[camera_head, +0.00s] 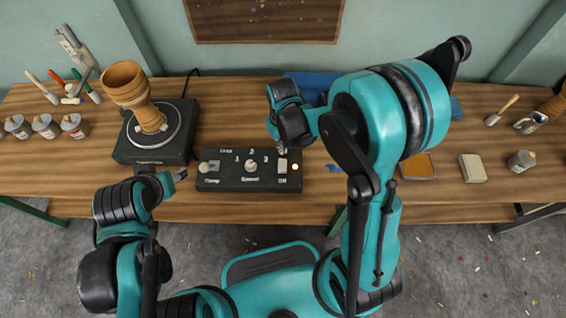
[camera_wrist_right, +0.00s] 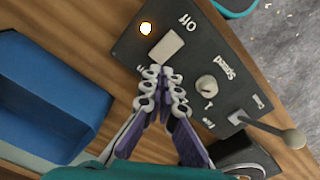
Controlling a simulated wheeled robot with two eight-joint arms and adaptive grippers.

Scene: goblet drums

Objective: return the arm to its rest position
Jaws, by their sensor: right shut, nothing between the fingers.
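My right arm (camera_head: 375,120) reaches over the table from the right. Its gripper (camera_head: 281,150) is above the right end of a black control box (camera_head: 235,184). In the right wrist view the gripper (camera_wrist_right: 162,72) is shut and empty, its tips beside a pale rocker switch (camera_wrist_right: 167,48). I cannot tell whether they touch it. An orange lamp (camera_wrist_right: 147,29) glows next to the switch. The box also has a knob (camera_head: 251,166) and a lever (camera_head: 208,167). My left gripper (camera_head: 180,175) is low at the table's front edge, too small to read.
A wooden goblet drum (camera_head: 126,84) stands tilted on a black turntable unit (camera_head: 150,152) at left. Several jars (camera_head: 45,126) are far left. A brush (camera_head: 501,110), sponge (camera_head: 472,168) and jar (camera_head: 521,160) are at right.

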